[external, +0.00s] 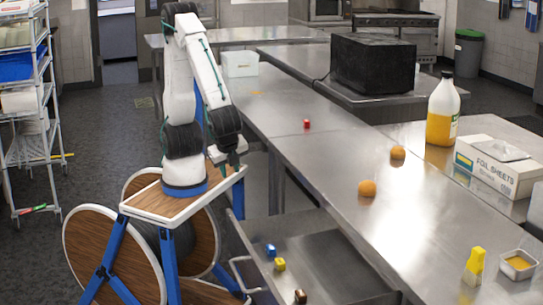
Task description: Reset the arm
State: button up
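My arm stands on its wheeled base at the left of the external view, beside the long steel counter (320,160). It rises and folds over, with its end hanging down in front of the counter's near edge. My gripper (232,165) points down at the arm's end, above the wooden top of my base. It is small and dark here, so its fingers cannot be made out clearly. I see no object held in it.
On the counter are a red block (307,124), two orange round things (367,188), a yellow bottle (474,266) and a small tub (519,264).

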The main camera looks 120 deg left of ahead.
jog(key=s+a+r+n+t+h, duration=0.3)
jog(key=s+a+r+n+h, duration=0.2)
jog(key=s+a+r, duration=0.3)
jog(key=s+a+n, duration=0.1)
jog(key=a, duration=0.3)
jog(key=shift+a+r+n+t, duration=0.25)
jog(key=shift+a+n+t, duration=0.1)
jog(key=shift+n+t, duration=0.05)
